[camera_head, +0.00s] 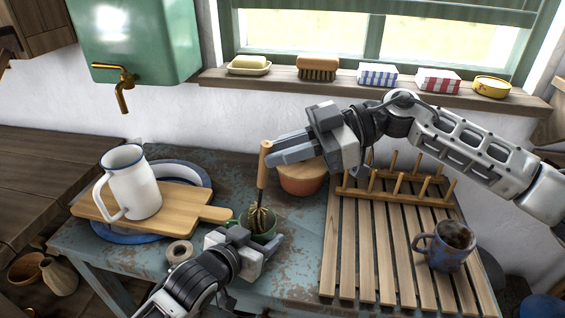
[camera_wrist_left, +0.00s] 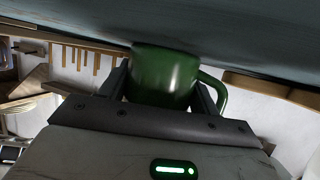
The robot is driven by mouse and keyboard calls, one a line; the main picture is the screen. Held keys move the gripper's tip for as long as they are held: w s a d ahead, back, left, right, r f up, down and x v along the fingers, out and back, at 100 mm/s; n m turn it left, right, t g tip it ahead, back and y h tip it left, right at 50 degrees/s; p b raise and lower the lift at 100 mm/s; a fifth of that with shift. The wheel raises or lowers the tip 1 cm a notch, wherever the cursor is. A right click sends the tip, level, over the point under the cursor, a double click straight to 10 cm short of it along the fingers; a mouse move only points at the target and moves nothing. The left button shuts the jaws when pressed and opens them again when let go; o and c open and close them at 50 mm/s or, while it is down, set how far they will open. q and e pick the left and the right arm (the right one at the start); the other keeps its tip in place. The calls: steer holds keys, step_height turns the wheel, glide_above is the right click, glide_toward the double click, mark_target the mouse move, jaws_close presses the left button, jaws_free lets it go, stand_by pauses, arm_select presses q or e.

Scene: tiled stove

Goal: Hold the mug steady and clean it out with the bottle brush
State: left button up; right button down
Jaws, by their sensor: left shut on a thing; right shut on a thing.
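The green mug (camera_head: 265,238) is at the blue table's front, between the fingers of my left gripper (camera_head: 255,246). My left gripper is shut on it; the left wrist view shows a finger on each side of the mug (camera_wrist_left: 165,75), its handle at the right. The bottle brush has a wooden handle (camera_head: 264,158), a thin dark stem and tan bristles (camera_head: 261,219). My right gripper (camera_head: 272,152) is shut on the handle and holds the brush nearly upright over the mug. The bristles are at the mug's mouth, their lower part seemingly inside. The mug's bottom is hidden in the head view.
A white jug (camera_head: 133,184) stands on a wooden board (camera_head: 178,205) at left. A tape roll (camera_head: 180,252) lies near the left arm. A terracotta pot (camera_head: 302,180) stands behind. A slatted rack (camera_head: 375,250) at right bears a blue mug (camera_head: 447,246).

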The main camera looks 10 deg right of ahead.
step_height(320, 180, up, 8)
stand_by(0.6)
stand_by(0.7)
arm_select(q)
steer(key=o, duration=1.1)
steer(key=shift+s+a, duration=0.1)
steer(key=v, duration=1.1)
steer(key=shift+s+a, duration=0.2)
steer(key=shift+s, duration=0.15)
steer(key=shift+s, duration=0.1)
arm_select(e)
steer(key=shift+f, duration=0.1)
